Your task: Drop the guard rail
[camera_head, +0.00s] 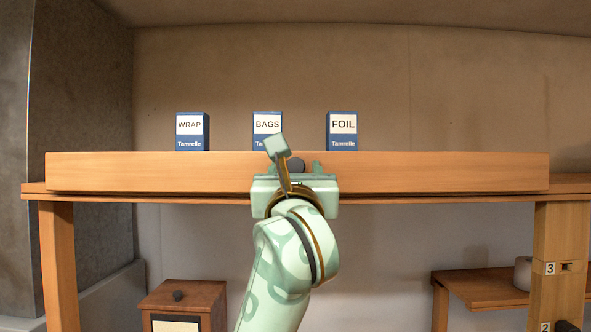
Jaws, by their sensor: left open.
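The guard rail (430,172) is a long, plain wooden board standing upright along the front of a wooden shelf. My left gripper (296,160) is in front of the rail's middle, open, with its arm rising from below. One of its fingers reaches up over the rail's top edge in the picture. A dark round shape shows between the fingers; I cannot tell whether it belongs to the rail. I cannot tell whether the fingers touch the rail. My right gripper is not in view.
Behind the rail stand three blue and white boxes, WRAP (190,131), BAGS (264,123) and FOIL (342,131). Below are a small wooden cabinet (185,297) at left and a lower shelf (485,288) at right. A numbered post (560,235) supports the right end.

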